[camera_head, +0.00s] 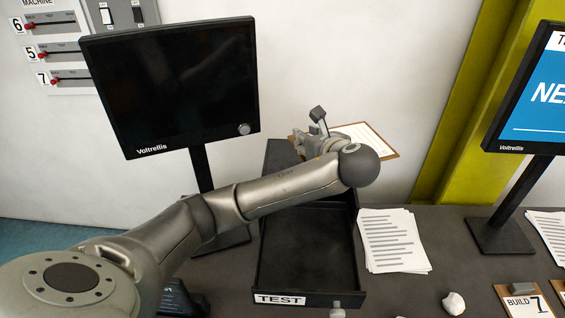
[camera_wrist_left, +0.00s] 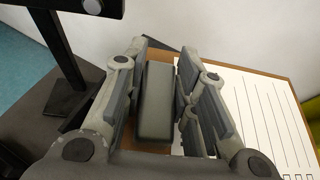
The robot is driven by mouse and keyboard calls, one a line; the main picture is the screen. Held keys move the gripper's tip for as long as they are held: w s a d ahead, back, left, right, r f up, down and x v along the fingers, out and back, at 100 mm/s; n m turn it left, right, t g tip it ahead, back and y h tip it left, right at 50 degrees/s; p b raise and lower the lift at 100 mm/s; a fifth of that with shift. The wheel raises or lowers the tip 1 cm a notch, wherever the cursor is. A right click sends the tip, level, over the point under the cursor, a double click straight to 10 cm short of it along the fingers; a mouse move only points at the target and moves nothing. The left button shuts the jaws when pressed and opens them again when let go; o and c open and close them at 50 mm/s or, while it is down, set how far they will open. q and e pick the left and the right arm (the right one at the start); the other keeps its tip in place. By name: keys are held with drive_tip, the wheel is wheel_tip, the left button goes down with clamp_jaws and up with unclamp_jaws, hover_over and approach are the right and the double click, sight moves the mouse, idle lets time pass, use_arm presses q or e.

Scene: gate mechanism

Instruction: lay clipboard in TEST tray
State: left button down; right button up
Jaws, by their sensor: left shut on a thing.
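The clipboard (camera_head: 384,142) is brown with white paper and is held behind my left wrist, over the far end of the tray. It also shows in the left wrist view (camera_wrist_left: 285,80), with lined paper on it. My left gripper (camera_wrist_left: 160,100) is shut on the clipboard's grey clip part. In the head view the left gripper (camera_head: 316,143) is partly hidden by its own wrist. The TEST tray (camera_head: 262,285) is a black open drawer with a white TEST label on its front. The part of it that shows is empty. My right gripper is not in view.
A dark Voltrellis monitor (camera_head: 175,85) stands at left on the desk. A paper stack (camera_head: 393,240) lies right of the tray. A second monitor (camera_head: 530,95), a BUILD clipboard (camera_head: 523,302) and a crumpled white ball (camera_head: 453,303) are further right. A yellow-green post (camera_head: 470,100) stands behind.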

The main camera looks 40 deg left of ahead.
sight(291, 138)
use_arm(q)
drive_tip(key=a, duration=0.1)
drive_tip(key=a+f+p, duration=0.1)
drive_tip(key=a, duration=0.1)
drive_tip(key=a+p, duration=0.1)
drive_tip(key=shift+a+f, duration=0.3)
drive_tip(key=shift+f, duration=0.05)
drive_tip(key=a+f, duration=0.1)
drive_tip(key=f, duration=0.1)
drive_tip(key=a+f+p, duration=0.1)
drive_tip(key=a, duration=0.1)
drive_tip(key=a+f, duration=0.1)
drive_tip(key=f, duration=0.1)
drive_tip(key=shift+w+a+f+p, duration=0.25)
drive_tip(key=shift+w+f+p, duration=0.05)
drive_tip(key=shift+p, duration=0.05)
drive_tip(key=f+p, duration=0.1)
drive_tip(key=f, duration=0.2)
drive_tip(key=shift+a+p, duration=0.35)
drive_tip(key=shift+w+f, duration=0.1)
drive_tip(key=shift+f, duration=0.4)
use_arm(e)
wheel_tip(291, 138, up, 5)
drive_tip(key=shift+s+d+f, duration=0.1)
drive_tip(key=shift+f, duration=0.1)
use_arm(q)
drive_tip(key=shift+f, duration=0.1)
drive_tip(key=c, duration=1.2)
unclamp_jaws()
drive_tip(key=shift+o, duration=0.2)
